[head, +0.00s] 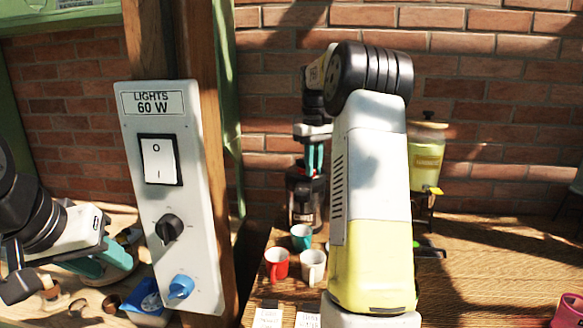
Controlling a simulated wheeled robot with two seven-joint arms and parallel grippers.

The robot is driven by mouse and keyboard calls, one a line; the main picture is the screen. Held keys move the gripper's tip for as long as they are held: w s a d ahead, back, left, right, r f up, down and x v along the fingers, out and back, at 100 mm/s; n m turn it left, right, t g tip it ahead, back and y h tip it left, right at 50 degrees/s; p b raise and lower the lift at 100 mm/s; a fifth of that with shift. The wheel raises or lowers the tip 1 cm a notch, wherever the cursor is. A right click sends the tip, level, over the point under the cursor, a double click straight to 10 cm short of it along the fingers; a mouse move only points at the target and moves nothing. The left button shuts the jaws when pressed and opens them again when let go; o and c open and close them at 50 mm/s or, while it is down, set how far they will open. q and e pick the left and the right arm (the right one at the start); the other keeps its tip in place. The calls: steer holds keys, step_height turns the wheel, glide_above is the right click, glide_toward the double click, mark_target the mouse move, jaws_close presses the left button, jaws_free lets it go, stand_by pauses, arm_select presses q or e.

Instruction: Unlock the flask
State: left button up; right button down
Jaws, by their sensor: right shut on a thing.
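The flask (304,205) appears to be the dark, upright vessel with a clear lower part, standing at the back of the wooden table by the brick wall. My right gripper (314,158) points down over it, its teal fingers shut on its top. My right arm hides what lies just right of it. The flask's lock is too small to make out. My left gripper (98,265) is low at the left, over the table behind the switch panel. Its fingertips are not clear, so I cannot tell whether it is open.
Teal (301,237), red (277,264) and white (313,266) mugs stand in front of the flask. A yellow drink dispenser (426,160) stands right of my arm. A post with a light-switch panel (189,245) rises between my arms. The table's right side is mostly clear, with a pink item (568,311).

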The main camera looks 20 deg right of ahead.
steer(key=shift+w+d+n, duration=0.2)
steer(key=shift+d+n, duration=0.1)
steer(key=shift+n, duration=0.7)
steer(key=shift+w+d+n, duration=0.15)
steer(key=shift+d+n, duration=0.1)
steer(key=shift+n, duration=0.75)
steer(key=c, duration=1.4)
jaws_free()
step_height(320, 180, up, 8)
